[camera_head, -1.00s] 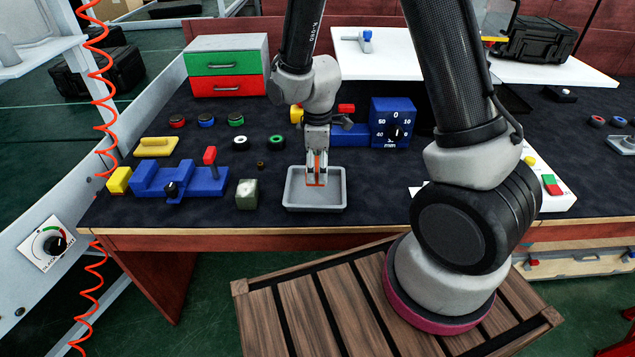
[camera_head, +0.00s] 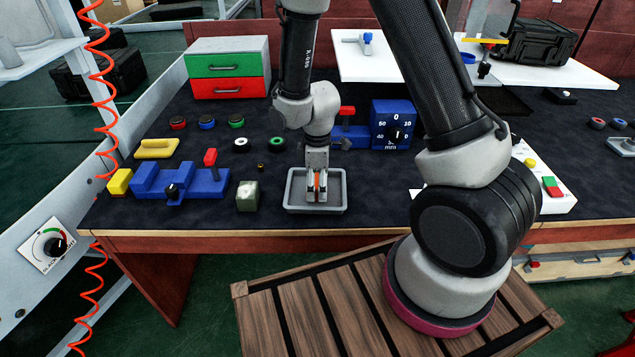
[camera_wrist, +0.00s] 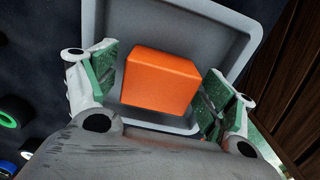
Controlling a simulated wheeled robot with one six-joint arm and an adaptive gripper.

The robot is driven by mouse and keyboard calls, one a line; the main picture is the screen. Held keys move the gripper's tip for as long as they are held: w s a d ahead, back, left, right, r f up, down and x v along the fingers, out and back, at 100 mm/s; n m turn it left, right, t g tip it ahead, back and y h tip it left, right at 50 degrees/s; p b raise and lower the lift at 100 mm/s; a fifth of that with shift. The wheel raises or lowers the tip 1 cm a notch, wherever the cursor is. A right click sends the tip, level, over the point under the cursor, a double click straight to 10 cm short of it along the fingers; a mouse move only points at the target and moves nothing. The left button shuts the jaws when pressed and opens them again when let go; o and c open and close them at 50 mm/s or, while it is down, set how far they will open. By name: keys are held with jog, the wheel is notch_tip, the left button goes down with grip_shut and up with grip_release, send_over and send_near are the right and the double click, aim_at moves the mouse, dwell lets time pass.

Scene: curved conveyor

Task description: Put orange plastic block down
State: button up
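The orange plastic block (camera_wrist: 160,82) lies in the grey tray (camera_wrist: 226,40) in the wrist view, between the two green-padded fingers of my gripper (camera_wrist: 158,88). A narrow gap shows between the block and each pad, so the gripper looks open around it. In the head view my gripper (camera_head: 317,197) points down into the tray (camera_head: 340,190). Only a small orange part of the block (camera_head: 317,180) shows between the fingers there, and the rest is hidden by them.
A grey-green cube (camera_head: 247,196) stands left of the tray, beside a blue fixture (camera_head: 180,180) with a red handle. Several coloured rings lie behind. A blue dial block (camera_head: 392,124) stands at the back right. Dark tabletop is free just left of the tray.

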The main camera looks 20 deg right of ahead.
notch_tip(320, 180, up, 12)
jog(key=r, duration=0.1)
jog(key=s+d+r+m+t, duration=0.1)
jog(key=s+d+r+m, duration=0.25)
jog(key=r, duration=0.35)
jog(key=s+d+r+m+t, duration=0.1)
jog(key=s+d+r+m, duration=0.2)
jog(key=d+r, duration=0.3)
jog(key=s+d+r+m+t, duration=0.1)
jog(key=s+d+r+m, duration=0.1)
jog(key=s, duration=0.4)
jog(key=s+d+r+m+t, duration=0.1)
jog(key=s+d+r+m, duration=0.2)
jog(key=s+r+m, duration=0.2)
jog(key=shift+s+r, duration=0.2)
jog(key=shift+s, duration=0.55)
